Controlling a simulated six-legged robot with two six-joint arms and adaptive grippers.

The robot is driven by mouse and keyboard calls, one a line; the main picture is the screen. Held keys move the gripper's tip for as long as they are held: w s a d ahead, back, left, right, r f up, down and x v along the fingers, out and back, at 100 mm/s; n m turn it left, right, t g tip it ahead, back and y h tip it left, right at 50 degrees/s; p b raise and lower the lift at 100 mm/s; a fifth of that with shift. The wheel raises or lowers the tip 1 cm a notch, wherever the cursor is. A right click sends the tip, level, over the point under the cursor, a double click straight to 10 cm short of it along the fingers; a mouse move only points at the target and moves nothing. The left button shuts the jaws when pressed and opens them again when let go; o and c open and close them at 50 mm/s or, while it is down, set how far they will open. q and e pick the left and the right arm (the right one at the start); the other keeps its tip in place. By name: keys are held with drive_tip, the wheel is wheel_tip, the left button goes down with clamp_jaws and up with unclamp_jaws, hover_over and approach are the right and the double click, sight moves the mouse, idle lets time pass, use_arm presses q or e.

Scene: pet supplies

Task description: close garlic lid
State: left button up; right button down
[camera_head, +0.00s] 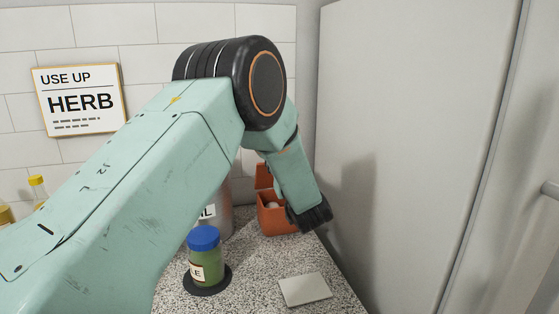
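An orange-red box (275,222) stands at the back of the counter, with something pale in its opening. An orange-red lid (263,176) stands raised at the back of the box, so the box looks open. My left arm comes in from the left, arches over the counter and reaches down to the right side of the box. My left gripper (314,219) is a dark shape at the box's right front corner. Its fingers are not clear, and I cannot tell if it touches the box. My arm hides part of the lid and box. My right gripper is out of view.
A green jar with a blue lid (204,255) stands on a dark round coaster (210,283). A pale flat square (304,290) lies at the front right. A grey canister (218,212) is partly behind my arm. A tall pale cabinet (420,120) bounds the right side.

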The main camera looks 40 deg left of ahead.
use_arm(q)
drive_tip(key=shift+o, duration=1.1)
drive_tip(key=v, duration=1.2)
